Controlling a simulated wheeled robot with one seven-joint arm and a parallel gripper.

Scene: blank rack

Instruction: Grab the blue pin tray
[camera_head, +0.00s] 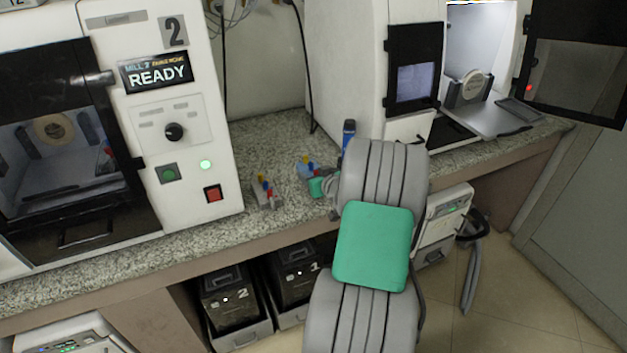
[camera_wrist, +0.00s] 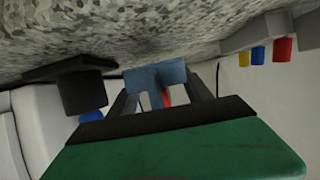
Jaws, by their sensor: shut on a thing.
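The blue pin tray (camera_head: 307,170) is on the granite counter between the two machines, with small coloured pins standing in it. My gripper (camera_head: 322,182) reaches it from the right and partly hides it. The wrist view, which looks upside down, shows the blue tray (camera_wrist: 152,78) between the fingers, with a red pin below it in the picture. My gripper (camera_wrist: 162,92) is shut on the tray. Whether the tray is touching the counter or lifted clear is hard to tell.
A grey pin tray (camera_head: 266,199) with coloured pins stands to the left, near the counter's front edge. The left mill (camera_head: 180,110) and the right machine (camera_head: 345,60) flank the spot. Bare counter (camera_head: 265,145) lies behind.

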